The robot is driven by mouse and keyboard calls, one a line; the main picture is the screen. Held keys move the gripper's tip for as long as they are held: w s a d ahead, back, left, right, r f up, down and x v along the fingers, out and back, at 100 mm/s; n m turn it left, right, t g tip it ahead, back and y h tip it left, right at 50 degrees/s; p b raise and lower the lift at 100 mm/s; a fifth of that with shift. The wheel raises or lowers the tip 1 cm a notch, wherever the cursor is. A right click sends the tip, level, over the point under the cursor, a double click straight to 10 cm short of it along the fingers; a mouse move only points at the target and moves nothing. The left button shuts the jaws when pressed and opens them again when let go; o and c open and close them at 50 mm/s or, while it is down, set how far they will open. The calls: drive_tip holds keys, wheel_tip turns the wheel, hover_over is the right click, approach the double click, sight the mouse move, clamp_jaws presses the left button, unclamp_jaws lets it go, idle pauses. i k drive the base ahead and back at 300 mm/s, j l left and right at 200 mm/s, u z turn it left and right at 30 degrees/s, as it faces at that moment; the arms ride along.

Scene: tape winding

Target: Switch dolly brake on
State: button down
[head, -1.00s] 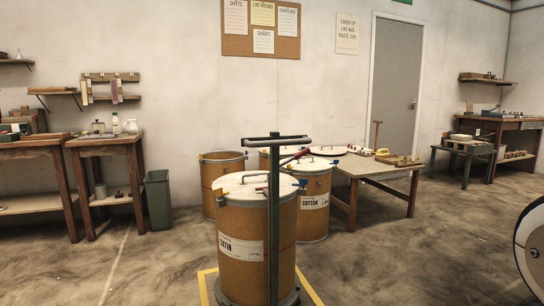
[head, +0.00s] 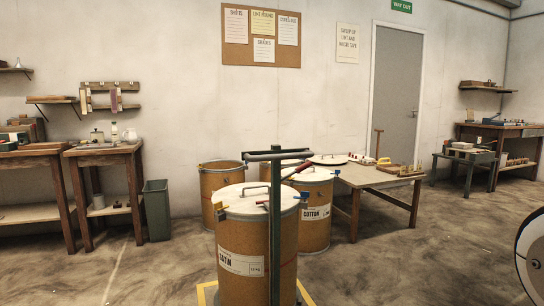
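A dark green dolly post with a crossbar handle (head: 275,155) stands in the lower middle of the head view. It rises in front of a brown drum (head: 236,245) labelled SATIN, which has a white lid. The dolly's base is cut off by the bottom edge. My gripper is not in view.
Several other drums, one a COTTON drum (head: 316,220), stand close behind. A low wooden table (head: 366,178) is to their right. Workbenches and a green bin (head: 157,210) are at the left. The floor (head: 420,265) at the front right is open. A black-rimmed disc (head: 531,262) is at the right edge.

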sight(303, 168)
drive_tip(key=i+j, duration=0.1)
drive_tip(key=i, duration=0.45)
drive_tip(key=i+j, duration=0.1)
drive_tip(key=i, duration=0.45)
drive_tip(key=i+j+z, duration=0.1)
drive_tip(key=i, duration=0.45)
